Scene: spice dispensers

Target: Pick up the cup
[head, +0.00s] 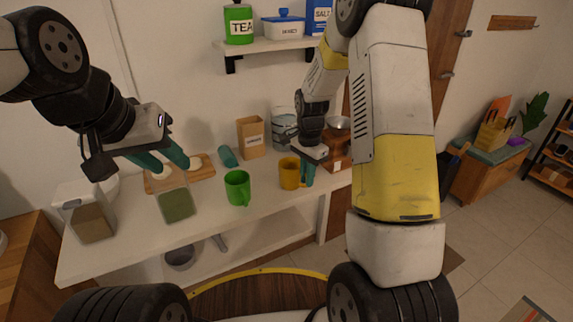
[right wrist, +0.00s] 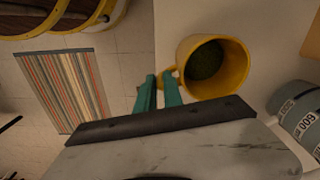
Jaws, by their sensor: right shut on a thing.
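A yellow cup (head: 289,173) is at the front right of the white counter, upright, with dark green contents showing inside it in the right wrist view (right wrist: 240,62). My right gripper (head: 308,176) is shut on the cup's handle, on the cup's right side in the head view. In the right wrist view its teal fingers (right wrist: 159,88) are on either side of the handle. I cannot tell whether the cup touches the counter. A green cup (head: 237,188) stands to its left. My left gripper (head: 172,163) is open and empty above the counter's left part.
On the counter (head: 215,215) are a green-filled dispenser (head: 176,205), a brown-filled dispenser (head: 92,224), a wooden board (head: 205,174), a brown box (head: 251,137) and a grey-white canister (head: 282,125). A shelf (head: 262,46) with tins hangs above.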

